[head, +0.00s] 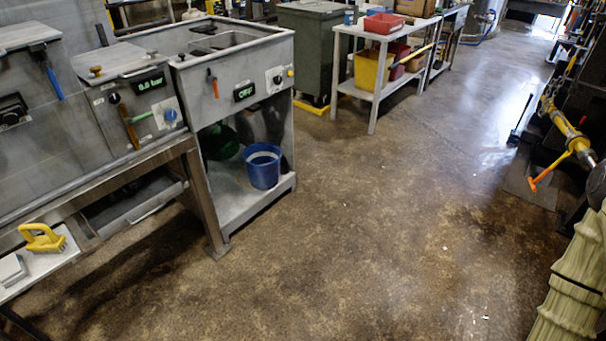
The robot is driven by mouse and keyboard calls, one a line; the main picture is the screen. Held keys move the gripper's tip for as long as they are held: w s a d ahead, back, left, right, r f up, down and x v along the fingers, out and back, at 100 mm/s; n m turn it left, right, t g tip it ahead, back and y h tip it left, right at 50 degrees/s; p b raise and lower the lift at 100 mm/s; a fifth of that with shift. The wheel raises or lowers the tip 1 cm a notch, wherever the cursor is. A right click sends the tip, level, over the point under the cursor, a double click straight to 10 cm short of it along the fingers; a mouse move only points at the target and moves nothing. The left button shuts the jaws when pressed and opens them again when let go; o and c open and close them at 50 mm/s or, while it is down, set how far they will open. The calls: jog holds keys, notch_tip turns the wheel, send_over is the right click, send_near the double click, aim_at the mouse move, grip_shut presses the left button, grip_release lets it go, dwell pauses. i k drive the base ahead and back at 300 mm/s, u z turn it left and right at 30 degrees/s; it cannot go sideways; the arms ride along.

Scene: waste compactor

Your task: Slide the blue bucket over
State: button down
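The blue bucket (263,168) stands upright on the low shelf of a grey metal cabinet (238,124), near the open front and right side. A white band shows inside its rim. A dark green bucket (220,141) sits behind it to the left, partly in shadow. My gripper is not in the head view.
The metal bench (120,160) with its legs adjoins the cabinet on the left. A white table (378,92) with red and yellow bins stands at the back. The middle floor (390,220) is clear.

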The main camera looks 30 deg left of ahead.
aim_at(263, 160)
jog(key=z, duration=0.25)
jog(key=i, duration=1.6)
jog(key=u, duration=0.65)
jog(key=i, duration=1.1)
jog(key=u, duration=1.3)
jog(key=i, duration=0.45)
jog(key=u, duration=0.35)
